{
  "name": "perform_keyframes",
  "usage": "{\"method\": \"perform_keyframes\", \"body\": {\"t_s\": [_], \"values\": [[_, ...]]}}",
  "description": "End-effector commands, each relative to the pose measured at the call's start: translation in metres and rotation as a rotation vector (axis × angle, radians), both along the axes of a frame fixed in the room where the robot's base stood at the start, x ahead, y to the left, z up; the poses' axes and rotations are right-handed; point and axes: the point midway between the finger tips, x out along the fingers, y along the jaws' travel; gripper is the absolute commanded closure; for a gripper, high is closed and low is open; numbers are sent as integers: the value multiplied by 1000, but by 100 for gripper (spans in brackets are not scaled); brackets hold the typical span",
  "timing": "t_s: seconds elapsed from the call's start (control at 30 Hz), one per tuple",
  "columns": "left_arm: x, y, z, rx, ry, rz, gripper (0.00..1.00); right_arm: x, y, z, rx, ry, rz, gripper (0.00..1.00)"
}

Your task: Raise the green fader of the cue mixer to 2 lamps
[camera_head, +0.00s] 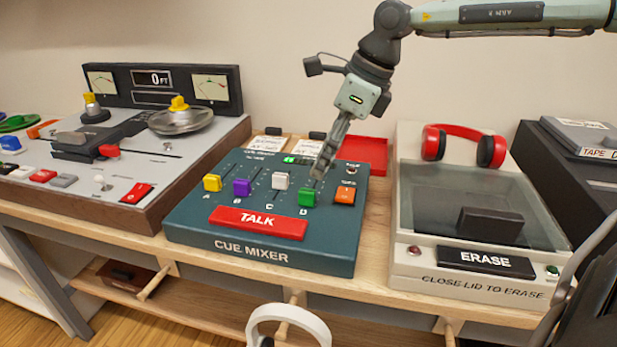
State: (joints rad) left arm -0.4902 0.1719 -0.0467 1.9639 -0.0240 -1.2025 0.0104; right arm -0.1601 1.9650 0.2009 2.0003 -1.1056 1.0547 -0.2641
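The cue mixer (190,226) is a dark teal box on the wooden bench, with yellow, purple, white and green faders in a row. The green fader (307,197) is over the letter D, at the near end of its slot. A small strip of lit green lamps (291,160) shows at the mixer's far edge; I cannot count the lit ones. My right gripper (318,176) points down over the mixer, its fingertips just behind and right of the green cap. Contact is unclear. The fingers are seen edge-on, close together. My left gripper is not in view.
An orange button (345,194) is right of the green fader, and a red TALK bar (258,222) is in front. A tape machine (190,160) stands left. An eraser with a clear lid (480,205) and red headphones (464,146) stand right. A red tray (371,150) lies behind.

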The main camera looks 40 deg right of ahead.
Motion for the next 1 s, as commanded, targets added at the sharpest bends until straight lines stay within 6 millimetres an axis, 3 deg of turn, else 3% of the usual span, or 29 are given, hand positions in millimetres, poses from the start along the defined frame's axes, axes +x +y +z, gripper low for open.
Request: {"method": "perform_keyframes", "body": {"t_s": [0.5, 0.87, 1.0], "values": [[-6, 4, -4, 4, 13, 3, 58, 19, 17, -65, -1, 4, 0, 63], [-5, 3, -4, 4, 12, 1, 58, 22, 19, -70, 3, 1, -1, 63], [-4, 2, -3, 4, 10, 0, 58, 21, 19, -70, 3, 1, -1, 78]]}}
